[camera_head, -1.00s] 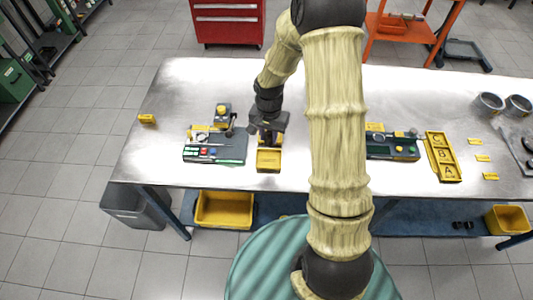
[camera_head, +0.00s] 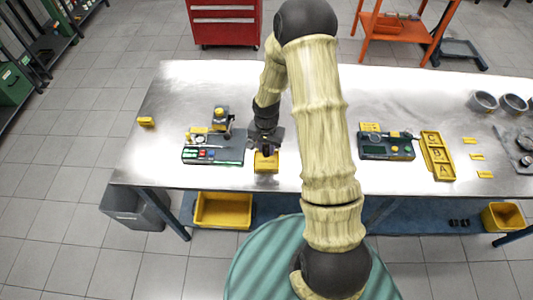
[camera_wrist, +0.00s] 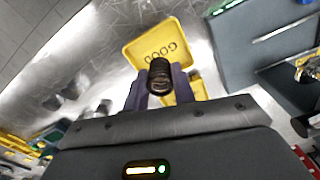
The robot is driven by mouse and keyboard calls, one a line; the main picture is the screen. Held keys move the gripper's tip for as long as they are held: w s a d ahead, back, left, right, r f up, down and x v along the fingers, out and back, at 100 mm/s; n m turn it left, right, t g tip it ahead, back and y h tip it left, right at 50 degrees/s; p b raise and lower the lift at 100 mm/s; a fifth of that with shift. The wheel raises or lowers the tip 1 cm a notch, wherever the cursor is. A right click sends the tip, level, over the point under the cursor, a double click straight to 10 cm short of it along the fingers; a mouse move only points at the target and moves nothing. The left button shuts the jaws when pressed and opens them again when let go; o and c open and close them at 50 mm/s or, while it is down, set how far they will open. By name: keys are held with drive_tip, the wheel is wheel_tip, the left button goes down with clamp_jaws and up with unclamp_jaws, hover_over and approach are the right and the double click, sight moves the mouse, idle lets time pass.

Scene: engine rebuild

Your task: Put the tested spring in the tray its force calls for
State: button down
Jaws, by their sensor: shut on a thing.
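My gripper (camera_head: 267,149) is over a small yellow tray (camera_head: 265,168) near the front edge of the bench. In the wrist view my gripper (camera_wrist: 160,88) is shut on a dark coiled spring (camera_wrist: 159,70), held between both fingers. The spring points toward the yellow tray (camera_wrist: 140,48), whose floor is marked GOOD. In the wrist view it overlaps the tray's near part; I cannot tell whether it touches the floor. The spring tester (camera_head: 213,150) with coloured buttons stands just left of the tray.
A second device (camera_head: 386,147) with buttons stands right of my arm. Beside it is a yellow tray marked with letters (camera_head: 437,165), then small yellow tags (camera_head: 476,156) and grey cylindrical parts (camera_head: 482,101). A yellow block (camera_head: 146,121) lies at the left edge. The bench behind my gripper is clear.

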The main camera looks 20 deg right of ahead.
drive_tip(key=shift+f+p, duration=0.65)
drive_tip(key=shift+f, duration=1.45)
drive_tip(key=shift+f, duration=0.1)
drive_tip(key=c, duration=1.2)
unclamp_jaws()
drive_tip(key=shift+o, duration=0.2)
wheel_tip(320, 180, up, 12)
drive_tip(key=b, duration=0.3)
